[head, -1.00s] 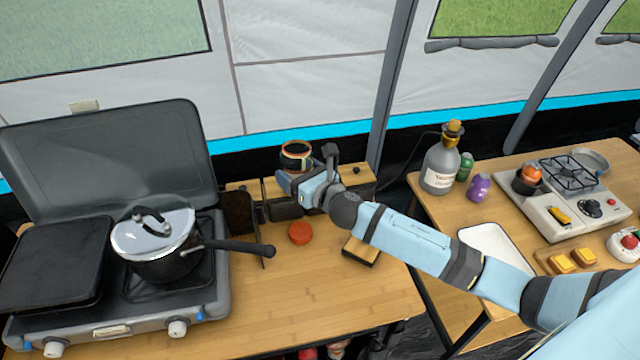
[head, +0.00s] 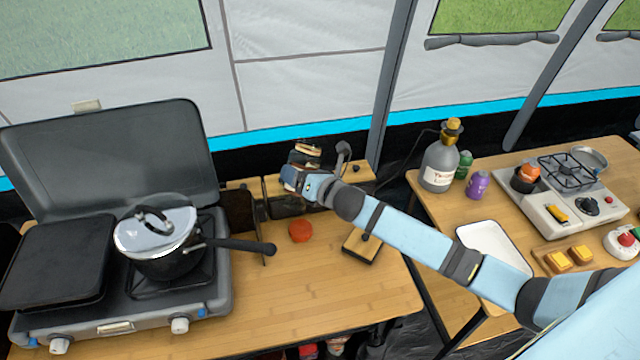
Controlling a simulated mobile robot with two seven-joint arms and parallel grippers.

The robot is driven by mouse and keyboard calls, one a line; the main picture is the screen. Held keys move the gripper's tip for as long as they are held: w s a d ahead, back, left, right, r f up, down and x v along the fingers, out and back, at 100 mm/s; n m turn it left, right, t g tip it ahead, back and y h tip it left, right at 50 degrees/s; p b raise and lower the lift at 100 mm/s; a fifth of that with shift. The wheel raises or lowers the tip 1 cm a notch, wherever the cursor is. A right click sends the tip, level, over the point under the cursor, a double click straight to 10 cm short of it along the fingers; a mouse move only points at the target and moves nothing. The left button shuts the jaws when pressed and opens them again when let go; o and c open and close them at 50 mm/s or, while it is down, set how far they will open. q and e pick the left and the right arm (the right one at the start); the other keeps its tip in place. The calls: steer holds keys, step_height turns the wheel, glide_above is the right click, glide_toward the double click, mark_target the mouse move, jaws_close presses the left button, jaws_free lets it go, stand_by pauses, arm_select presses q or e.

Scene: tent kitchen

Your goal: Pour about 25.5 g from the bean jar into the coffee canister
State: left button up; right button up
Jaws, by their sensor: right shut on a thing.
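My right gripper (head: 297,176) is shut on the bean jar (head: 308,153), a dark, clear-looking jar with an orange-tan rim. It holds the jar above the back of the wooden table, and the jar is tilted. The gripper covers much of the jar, so I cannot tell whether beans are leaving it. I cannot pick out the coffee canister for certain; a dark container (head: 284,206) stands below the gripper, partly hidden by it. My left gripper is not in view.
A camp stove with a lidded pot (head: 160,250) stands left. A bottle (head: 439,168) and white tray (head: 492,248) are on the right table.

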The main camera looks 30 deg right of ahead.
steer(key=shift+f+m, duration=0.3)
steer(key=shift+w+f+m+g, duration=0.1)
steer(key=shift+f+m+g, duration=0.15)
steer(key=shift+m, duration=0.35)
steer(key=shift+a+r+m+g+y+p, duration=0.15)
steer(key=shift+a+m+g+y+p, duration=0.05)
steer(key=shift+m+g+y+p, duration=0.25)
steer(key=shift+a+m, duration=0.1)
steer(key=shift+m, duration=0.35)
steer(key=shift+s+a+m, duration=0.1)
steer(key=shift+s+m, duration=0.2)
steer(key=shift+m, duration=0.3)
steer(key=shift+f+m+g+y, duration=0.2)
steer(key=shift+m+g+y, duration=0.15)
steer(key=shift+m, duration=0.25)
steer(key=shift+r+m, duration=0.1)
steer(key=shift+m, duration=0.2)
steer(key=shift+w+f+m+g+y+b, duration=0.2)
steer(key=shift+m+y+b, duration=0.3)
steer(key=shift+m, duration=0.4)
steer(key=shift+w+d+f+m+g+y+b, duration=0.15)
steer(key=shift+d+m+g+y+b, duration=0.2)
steer(key=shift+m+b, duration=0.4)
steer(key=shift+d+r+m, duration=0.2)
steer(key=shift+r+m, duration=0.15)
steer(key=shift+w+d+r+m+b, duration=0.1)
steer(key=shift+d+r+m+b, duration=0.05)
steer(key=shift+r+m+b, duration=0.3)
